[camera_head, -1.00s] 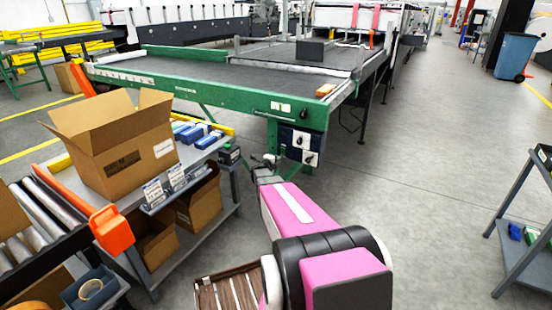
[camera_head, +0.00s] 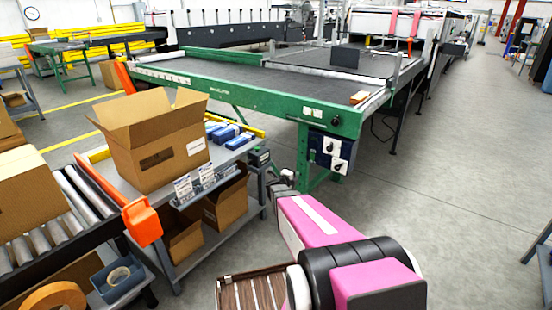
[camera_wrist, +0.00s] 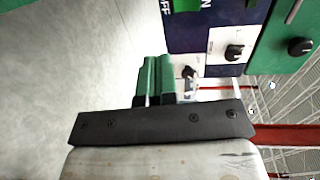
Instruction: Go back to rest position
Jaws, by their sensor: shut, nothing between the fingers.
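My arm, pink and black, reaches forward in the head view, and my gripper (camera_head: 283,181) is at its far end, small and partly hidden by the arm. It is beside the front corner of the green-framed conveyor table (camera_head: 250,97). In the wrist view the green fingers of my gripper (camera_wrist: 157,78) lie side by side, shut and empty. The dark blue control panel (camera_head: 331,151) with its knobs is just right of my gripper in the head view. The panel (camera_wrist: 215,35) also fills the upper right of the wrist view; I see no clear contact.
An open cardboard box (camera_head: 160,150) stands on a grey cart left of my arm, with blue packs (camera_head: 228,132) beside it. A roller conveyor (camera_head: 75,205) with an orange end piece (camera_head: 142,222) is at left. The floor (camera_head: 440,190) on the right is largely clear.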

